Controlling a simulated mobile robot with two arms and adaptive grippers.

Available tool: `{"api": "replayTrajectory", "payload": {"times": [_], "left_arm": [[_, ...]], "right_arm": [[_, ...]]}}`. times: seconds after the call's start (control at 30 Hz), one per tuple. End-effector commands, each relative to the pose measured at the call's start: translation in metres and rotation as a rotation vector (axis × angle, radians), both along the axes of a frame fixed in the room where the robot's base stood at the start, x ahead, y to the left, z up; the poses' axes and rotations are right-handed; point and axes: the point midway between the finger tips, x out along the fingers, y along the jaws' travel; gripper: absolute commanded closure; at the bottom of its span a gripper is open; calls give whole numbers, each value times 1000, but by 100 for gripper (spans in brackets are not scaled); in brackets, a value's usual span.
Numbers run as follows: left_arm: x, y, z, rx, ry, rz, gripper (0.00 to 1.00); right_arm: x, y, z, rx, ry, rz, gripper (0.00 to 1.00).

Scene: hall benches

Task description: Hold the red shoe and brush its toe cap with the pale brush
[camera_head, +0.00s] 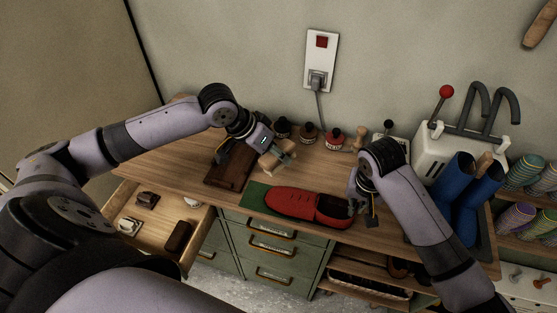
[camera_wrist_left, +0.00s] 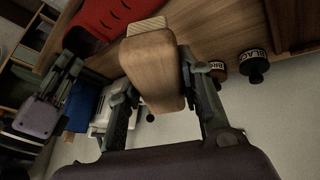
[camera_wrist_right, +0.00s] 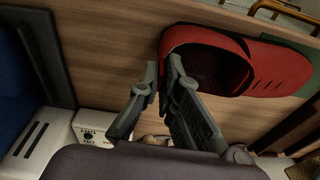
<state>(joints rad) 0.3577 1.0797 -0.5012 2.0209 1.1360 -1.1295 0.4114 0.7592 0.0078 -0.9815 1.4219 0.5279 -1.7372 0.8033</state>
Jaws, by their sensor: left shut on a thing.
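The red shoe (camera_head: 292,201) lies on a green mat (camera_head: 254,196), toe to the left and open heel end to the right. My left gripper (camera_head: 272,150) is shut on the pale wooden brush (camera_head: 281,158), above the bench and behind the toe. In the left wrist view the brush (camera_wrist_left: 152,70) is between the fingers, its pale bristles toward the shoe (camera_wrist_left: 95,18). My right gripper (camera_head: 361,204) is at the shoe's heel. In the right wrist view its fingertips (camera_wrist_right: 163,76) are slightly apart beside the heel of the shoe (camera_wrist_right: 270,68); contact is unclear.
Small polish bottles (camera_head: 308,134) stand along the wall, behind the brush. A dark brown wooden box (camera_head: 230,166) sits left of the mat. An open drawer (camera_head: 157,221) juts out at front left. A white boot dryer (camera_head: 438,150) with blue boots (camera_head: 456,178) stands at right.

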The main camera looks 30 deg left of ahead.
Motion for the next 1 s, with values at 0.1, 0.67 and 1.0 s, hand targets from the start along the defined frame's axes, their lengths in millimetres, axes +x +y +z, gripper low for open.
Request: {"api": "replayTrajectory", "payload": {"times": [0.1, 0.67, 1.0], "left_arm": [[0, 0, 0, 0, 0, 0, 88], [0, 0, 0, -1, 0, 0, 88], [0, 0, 0, -1, -1, 0, 88]], "right_arm": [[0, 0, 0, 0, 0, 0, 95], [0, 0, 0, 0, 0, 0, 72], [-4, 0, 33, 4, -3, 1, 72]]}}
